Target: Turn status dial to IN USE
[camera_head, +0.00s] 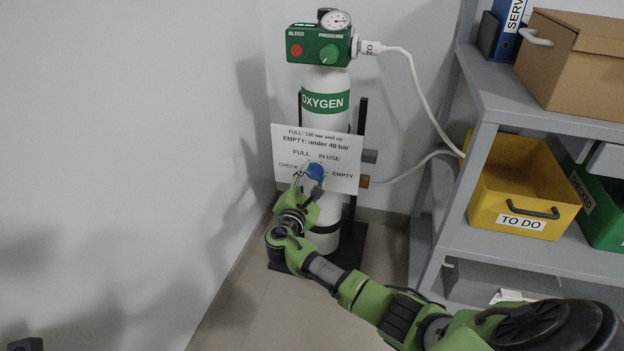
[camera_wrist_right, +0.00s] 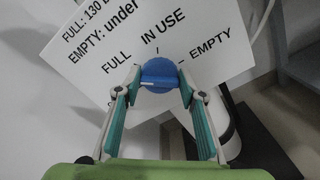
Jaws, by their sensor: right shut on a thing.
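The blue status dial (camera_head: 316,171) sits on a white sign (camera_head: 345,150) in front of an oxygen cylinder (camera_head: 325,85). The sign reads FULL, IN USE, EMPTY and CHECK around the dial. My right gripper (camera_head: 310,172) is shut on the dial. In the right wrist view its fingertips (camera_wrist_right: 160,76) press the dial (camera_wrist_right: 159,70) from both sides. A white line crosses the dial's lower face, lying roughly level in that view; I cannot tell which label it marks. CHECK is mostly hidden by a finger there. My left gripper is not clearly seen.
A green box (camera_head: 320,47) with a red button, a knob and a gauge (camera_head: 336,20) tops the cylinder. A white hose (camera_head: 418,80) runs right. A grey shelf (camera_head: 490,90) holds a yellow TO DO bin (camera_head: 490,205) and a carton (camera_head: 560,65). The left wall is bare.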

